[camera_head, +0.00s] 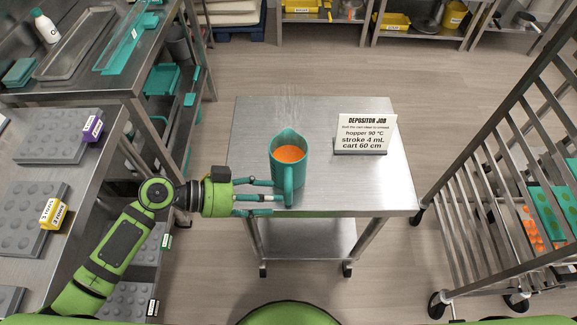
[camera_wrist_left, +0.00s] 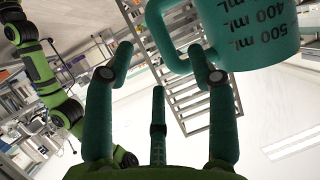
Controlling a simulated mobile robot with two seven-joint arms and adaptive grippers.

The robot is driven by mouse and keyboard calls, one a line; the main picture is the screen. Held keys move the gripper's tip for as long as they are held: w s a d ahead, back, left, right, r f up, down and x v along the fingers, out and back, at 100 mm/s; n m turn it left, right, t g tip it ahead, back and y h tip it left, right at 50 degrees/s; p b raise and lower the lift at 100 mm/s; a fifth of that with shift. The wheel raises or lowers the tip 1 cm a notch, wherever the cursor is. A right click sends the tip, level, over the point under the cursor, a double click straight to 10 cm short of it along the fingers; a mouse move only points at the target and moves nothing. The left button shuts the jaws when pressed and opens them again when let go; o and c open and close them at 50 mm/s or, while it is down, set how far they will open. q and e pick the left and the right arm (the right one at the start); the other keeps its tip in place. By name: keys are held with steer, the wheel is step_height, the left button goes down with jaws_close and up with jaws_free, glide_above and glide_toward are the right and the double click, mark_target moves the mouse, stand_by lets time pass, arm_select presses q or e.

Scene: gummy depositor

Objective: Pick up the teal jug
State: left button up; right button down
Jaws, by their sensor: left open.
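The teal jug (camera_head: 289,155) stands upright on a small steel cart (camera_head: 345,185). It holds orange liquid, and steam rises above it. Its handle faces the front of the cart. My left gripper (camera_head: 281,191) is at the jug's front left, its teal fingers open on either side of the handle area. In the left wrist view the jug (camera_wrist_left: 250,35), with mL marks, is at the top right, and its handle (camera_wrist_left: 165,50) is beyond and between the open fingertips of the left gripper (camera_wrist_left: 165,60). I cannot tell whether they touch. My right gripper is not visible.
A white sign (camera_head: 364,134) stands on the cart right of the jug. A steel rack (camera_head: 500,190) with trays stands at the right. A workbench with grey moulds (camera_head: 60,137) is at the left. The cart top's right front is clear.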

mark_target(289, 198)
arm_select(q)
steer(key=p+x, duration=0.2)
steer(key=x, duration=0.3)
steer(key=shift+w+d+p, duration=0.1)
steer(key=shift+p, duration=0.25)
steer(key=shift+d+f, duration=0.2)
steer(key=shift+f, duration=0.05)
jaws_close()
steer(key=shift+w+r, duration=0.15)
